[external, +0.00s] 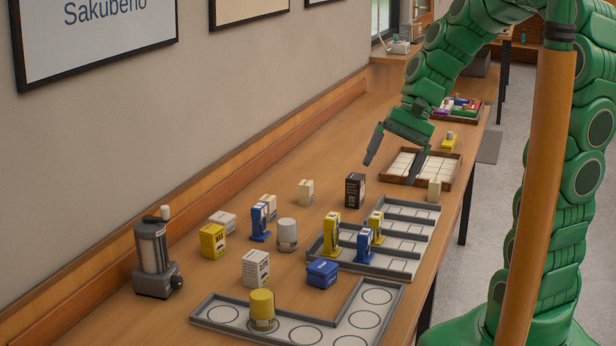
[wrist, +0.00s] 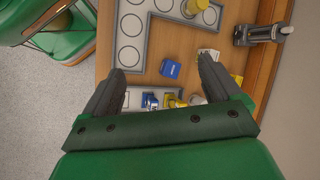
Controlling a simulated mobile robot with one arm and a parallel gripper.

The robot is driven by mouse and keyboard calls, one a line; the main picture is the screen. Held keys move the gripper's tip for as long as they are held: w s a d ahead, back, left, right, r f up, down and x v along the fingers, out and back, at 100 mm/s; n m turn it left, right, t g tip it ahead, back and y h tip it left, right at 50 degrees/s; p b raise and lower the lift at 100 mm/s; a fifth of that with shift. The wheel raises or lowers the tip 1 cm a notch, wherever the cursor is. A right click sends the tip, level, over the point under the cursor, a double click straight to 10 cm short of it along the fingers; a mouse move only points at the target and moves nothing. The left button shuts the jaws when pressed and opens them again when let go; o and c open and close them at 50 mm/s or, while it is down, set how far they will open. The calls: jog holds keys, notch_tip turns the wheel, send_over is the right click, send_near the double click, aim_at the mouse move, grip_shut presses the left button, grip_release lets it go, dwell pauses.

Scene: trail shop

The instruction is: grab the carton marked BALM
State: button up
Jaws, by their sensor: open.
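Several small cartons stand on the long wooden counter, and their lettering is too small for me to tell which says BALM. I see a white carton with dark print (external: 255,269), a yellow carton (external: 213,241), a black carton (external: 355,190), a cream carton (external: 305,192) and a blue carton (external: 322,273). The blue carton also shows in the wrist view (wrist: 170,69). My gripper (external: 391,172) is open and empty, fingers pointing down, above the counter beyond the black carton. In the wrist view its two fingers (wrist: 161,66) are spread wide.
A grey tray with circles (external: 205,310) holds a yellow tub (external: 262,308). Another grey divided tray (external: 403,268) has yellow and blue dispensers at it. A wooden tray of white squares (external: 450,184) lies near my gripper. A grey grinder-like device (external: 153,262) stands by the wall.

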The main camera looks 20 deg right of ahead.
jog(key=w+a+m+t+y, duration=0.15)
jog(key=w+m+y, duration=0.3)
jog(key=w, duration=0.95)
jog(key=m+t+y, duration=0.1)
jog(key=m+t, duration=0.5)
jog(key=m, duration=0.6)
send_over(358, 177)
jog(key=s+a, duration=0.8)
jog(key=s, duration=0.1)
notch_tip(358, 177, down, 12)
jog(key=w+d+f+m+t, duration=0.1)
jog(key=w+d+f+m, duration=0.1)
jog(key=d+f, duration=0.1)
jog(key=w+d+f+m+t+h, duration=0.1)
jog(key=w+d+f+m, duration=0.1)
jog(key=d+f, duration=0.1)
jog(key=w+d+f+m+t+h, duration=0.1)
jog(key=w+d+f+m, duration=0.1)
jog(key=d, duration=0.3)
jog(key=shift+d+f+t, duration=0.25)
jog(key=shift+d+f, duration=0.05)
jog(key=shift+f, duration=0.5)
jog(key=shift+x, duration=1.1)
jog(key=shift+r+x, duration=0.15)
jog(key=shift+x, duration=1.2)
jog(key=shift+r+x, duration=0.15)
jog(key=shift+x, duration=1.2)
jog(key=shift+a, duration=0.2)
jog(key=shift+c, duration=0.3)
